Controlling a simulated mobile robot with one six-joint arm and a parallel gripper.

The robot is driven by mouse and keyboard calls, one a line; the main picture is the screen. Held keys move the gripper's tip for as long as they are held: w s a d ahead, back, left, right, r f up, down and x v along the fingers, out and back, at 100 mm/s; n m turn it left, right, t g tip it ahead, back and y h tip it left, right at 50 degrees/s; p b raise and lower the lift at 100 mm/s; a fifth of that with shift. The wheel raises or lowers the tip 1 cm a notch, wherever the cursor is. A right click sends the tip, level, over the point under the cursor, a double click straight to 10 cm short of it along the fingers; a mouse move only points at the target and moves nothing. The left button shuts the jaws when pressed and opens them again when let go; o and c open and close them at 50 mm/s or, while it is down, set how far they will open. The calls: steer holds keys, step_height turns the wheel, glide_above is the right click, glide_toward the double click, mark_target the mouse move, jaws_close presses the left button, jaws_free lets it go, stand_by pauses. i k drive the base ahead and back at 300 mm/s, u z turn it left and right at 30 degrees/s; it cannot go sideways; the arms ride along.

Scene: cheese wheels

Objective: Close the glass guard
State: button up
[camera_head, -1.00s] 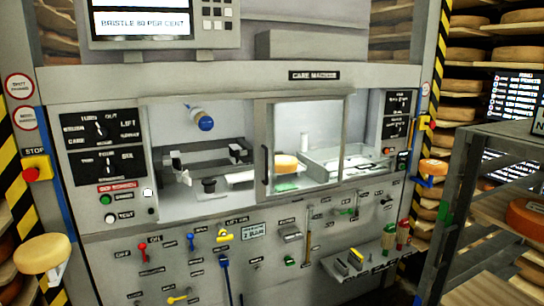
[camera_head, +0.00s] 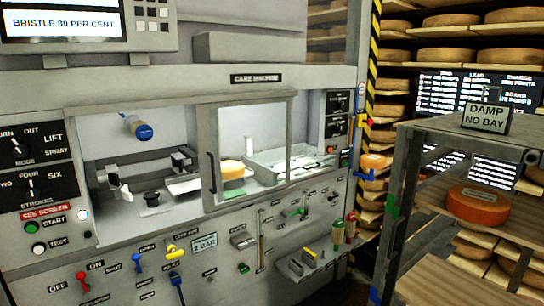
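The glass guard (camera_head: 262,140) is a framed clear pane on the front of the care machine, with a dark upright handle (camera_head: 211,174) along its left edge. It stands across the middle and right of the machine's window. The left part of the window is uncovered, showing a blue-ended nozzle (camera_head: 138,128) and a dark clamp mechanism (camera_head: 152,197) inside. A yellow cheese wheel (camera_head: 232,170) shows behind the guard, near its handle. My gripper is not in view.
The control panel (camera_head: 32,190) with mode and stroke dials and start and test buttons is left of the window. Small levers and tools line the lower front. A shelf rack (camera_head: 440,140) with an orange wheel (camera_head: 478,207) stands close at right.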

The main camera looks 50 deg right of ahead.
mark_target(206, 162)
steer(key=z, duration=4.65)
steer(key=i, duration=0.1)
steer(key=u, duration=3.25)
steer(key=k, duration=0.9)
steer(key=u, duration=0.2)
steer(key=i, duration=0.75)
steer(key=z, duration=0.05)
